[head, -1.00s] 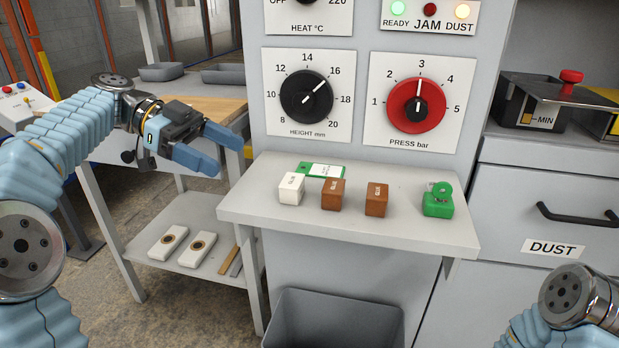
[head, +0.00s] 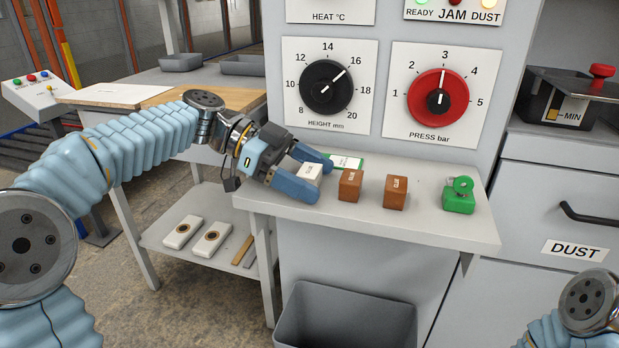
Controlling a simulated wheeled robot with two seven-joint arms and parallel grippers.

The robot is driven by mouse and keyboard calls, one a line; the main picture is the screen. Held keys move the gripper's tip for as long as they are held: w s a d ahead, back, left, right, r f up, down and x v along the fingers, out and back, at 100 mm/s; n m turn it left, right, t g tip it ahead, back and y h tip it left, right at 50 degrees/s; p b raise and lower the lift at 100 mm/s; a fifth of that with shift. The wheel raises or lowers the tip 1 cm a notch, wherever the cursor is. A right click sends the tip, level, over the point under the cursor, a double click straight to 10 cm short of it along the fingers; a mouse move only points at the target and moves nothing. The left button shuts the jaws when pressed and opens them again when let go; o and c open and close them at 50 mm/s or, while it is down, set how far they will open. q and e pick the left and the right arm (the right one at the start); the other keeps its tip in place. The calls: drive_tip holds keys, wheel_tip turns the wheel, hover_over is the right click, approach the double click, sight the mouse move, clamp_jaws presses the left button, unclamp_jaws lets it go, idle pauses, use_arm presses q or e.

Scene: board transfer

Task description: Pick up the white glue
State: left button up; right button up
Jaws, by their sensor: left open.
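The white glue (head: 309,172), a small white block with a label on top, stands at the left end of the grey shelf (head: 430,228). My left gripper (head: 325,179) is open, with its two blue fingers on either side of the white glue. The near finger hides the block's lower part, and I cannot tell whether the fingers touch it. Of my right arm only a part shows at the bottom right corner; its gripper is out of view.
Two brown glue blocks (head: 350,185) (head: 395,192) stand just right of the white glue. A green-and-white card (head: 347,162) lies behind it. A green object (head: 459,196) stands at the shelf's right end. A grey bin (head: 345,315) is below. The dial panel rises behind.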

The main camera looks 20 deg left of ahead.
use_arm(q)
drive_tip(key=c, duration=1.1)
drive_tip(key=shift+o, duration=0.2)
drive_tip(key=shift+r, duration=0.1)
wheel_tip(320, 180, up, 10)
drive_tip(key=p, duration=0.1)
drive_tip(key=shift+p, duration=0.35)
